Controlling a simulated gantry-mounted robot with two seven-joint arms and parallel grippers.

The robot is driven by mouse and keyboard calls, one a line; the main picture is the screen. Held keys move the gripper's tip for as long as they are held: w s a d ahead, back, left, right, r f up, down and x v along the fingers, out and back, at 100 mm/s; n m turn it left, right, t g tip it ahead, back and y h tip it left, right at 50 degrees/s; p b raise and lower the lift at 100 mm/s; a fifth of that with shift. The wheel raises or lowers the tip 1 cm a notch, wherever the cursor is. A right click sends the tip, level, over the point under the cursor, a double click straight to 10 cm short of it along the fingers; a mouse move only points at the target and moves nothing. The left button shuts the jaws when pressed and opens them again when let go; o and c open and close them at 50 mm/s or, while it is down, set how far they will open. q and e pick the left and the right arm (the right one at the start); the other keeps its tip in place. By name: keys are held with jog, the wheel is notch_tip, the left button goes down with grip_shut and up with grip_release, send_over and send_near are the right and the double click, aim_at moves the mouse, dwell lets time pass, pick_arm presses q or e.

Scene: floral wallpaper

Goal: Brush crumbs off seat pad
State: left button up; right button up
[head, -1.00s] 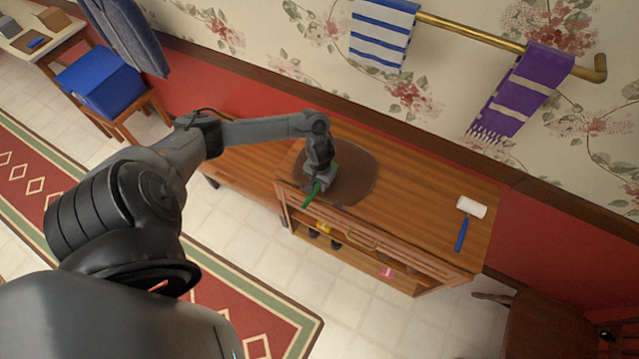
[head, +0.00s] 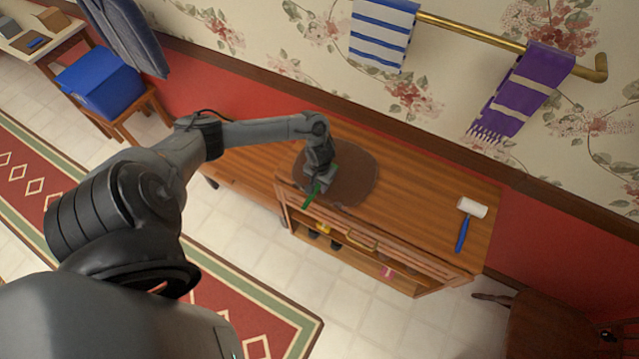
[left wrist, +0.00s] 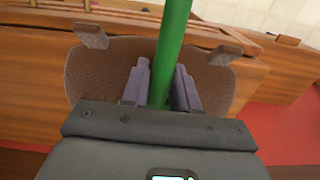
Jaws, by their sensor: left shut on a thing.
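The seat pad (head: 357,177) is a brown, rounded mat lying on top of the wooden bench. It also shows in the left wrist view (left wrist: 222,83), beneath my gripper. My left gripper (head: 317,180) is over the pad's left part, shut on a green handle (head: 311,198). In the left wrist view the handle (left wrist: 172,45) runs between the two fingers of the gripper (left wrist: 160,85). I cannot make out the brush end or any crumbs. My right gripper is not in view.
A lint roller with a blue handle (head: 462,234) lies at the right of the bench top (head: 420,195). A shelf below holds small items. Striped (head: 383,35) and purple (head: 521,92) towels hang on a brass rail. A blue box (head: 100,80) sits on a stool at left.

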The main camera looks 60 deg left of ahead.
pick_arm(q)
jog(key=shift+f+b, duration=0.4)
jog(key=shift+f, duration=0.65)
jog(key=shift+w, duration=0.1)
jog(key=shift+w+a+r+b, duration=0.1)
jog(key=shift+w+a+b, duration=0.15)
jog(key=shift+w+a, duration=0.45)
jog(key=shift+w+a+r+b, duration=0.15)
jog(key=shift+w+a, duration=0.25)
jog(key=shift+w, duration=0.45)
jog(key=shift+f+p, duration=0.15)
jog(key=shift+p, duration=0.25)
jog(key=shift+s+d+p, duration=0.35)
jog(key=shift+s+p, duration=0.2)
jog(key=shift+p, duration=0.4)
jog(key=s+d+p, duration=0.1)
jog(key=s+p, duration=0.1)
jog(key=shift+d+p, duration=0.2)
jog(key=shift+p, duration=0.1)
jog(key=shift+s+d, duration=0.1)
jog(key=shift+s, duration=0.05)
